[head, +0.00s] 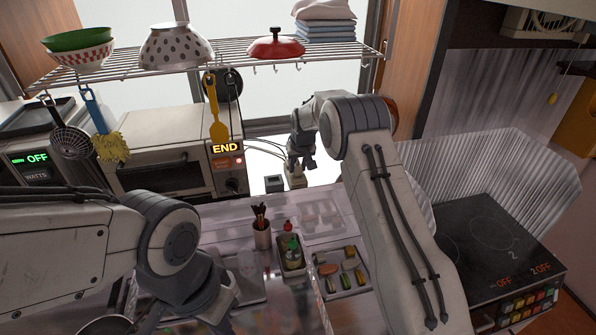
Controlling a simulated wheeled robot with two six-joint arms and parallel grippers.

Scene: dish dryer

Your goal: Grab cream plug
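A small cream piece, which looks like the cream plug (297,179), shows at the back of the counter below the window, beside a small dark grey box (274,184). My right gripper (301,163) points down directly over the cream piece, its fingers at or very near its top. Whether they are closed on it is too small to tell. Thin cables run from the toaster oven side toward this spot. My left gripper (186,318) is at the lower left, low over the counter, with its fingers spread apart and nothing visible between them.
A toaster oven (170,160) showing END stands at the left. A wire shelf (115,66) with bowls, a red lid and hanging utensils spans above. A utensil cup (262,236), a caddy (291,262) and a tray of small items (341,273) sit in front. A cooktop (490,240) is at right.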

